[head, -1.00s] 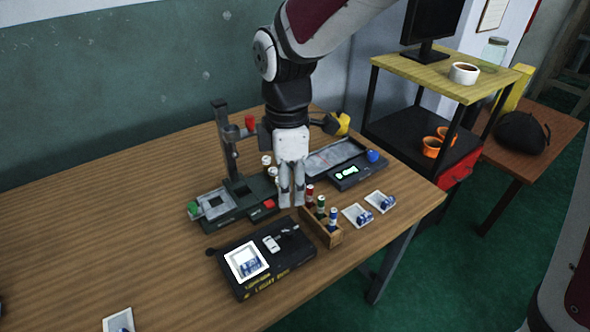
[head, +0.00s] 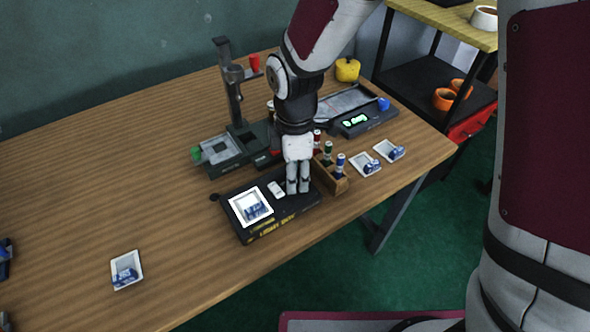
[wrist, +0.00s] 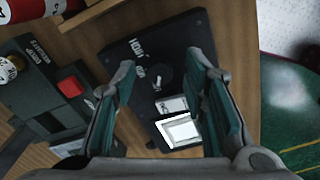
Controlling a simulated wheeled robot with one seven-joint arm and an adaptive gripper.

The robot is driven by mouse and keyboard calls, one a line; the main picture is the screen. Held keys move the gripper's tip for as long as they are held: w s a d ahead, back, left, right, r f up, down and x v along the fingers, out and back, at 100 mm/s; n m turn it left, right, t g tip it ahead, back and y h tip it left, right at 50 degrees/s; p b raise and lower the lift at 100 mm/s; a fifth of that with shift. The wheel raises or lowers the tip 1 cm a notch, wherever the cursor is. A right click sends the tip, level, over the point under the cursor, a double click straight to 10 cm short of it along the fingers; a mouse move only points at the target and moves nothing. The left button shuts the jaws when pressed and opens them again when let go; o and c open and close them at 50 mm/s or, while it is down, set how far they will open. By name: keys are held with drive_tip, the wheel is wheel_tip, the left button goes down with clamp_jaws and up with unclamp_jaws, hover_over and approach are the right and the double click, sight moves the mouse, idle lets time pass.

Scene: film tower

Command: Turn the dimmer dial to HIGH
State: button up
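The black light box (head: 290,205) lies near the table's front edge, with a lit white panel (head: 251,206) on its left part; the box also shows in the wrist view (wrist: 187,35). In the wrist view, a small dark dial (wrist: 158,82) with a pale mark stands on the box top, beside blurred white lettering. I cannot read its setting. My gripper (head: 298,188) points down over the box's right part and hides the dial in the head view. In the wrist view my gripper (wrist: 160,82) has its fingers apart, one on each side of the dial, with nothing held.
A wooden rack (head: 338,184) with small bottles stands close right of my gripper. The enlarger (head: 232,88) stands behind the box. The table's left middle is clear.

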clamp_jaws()
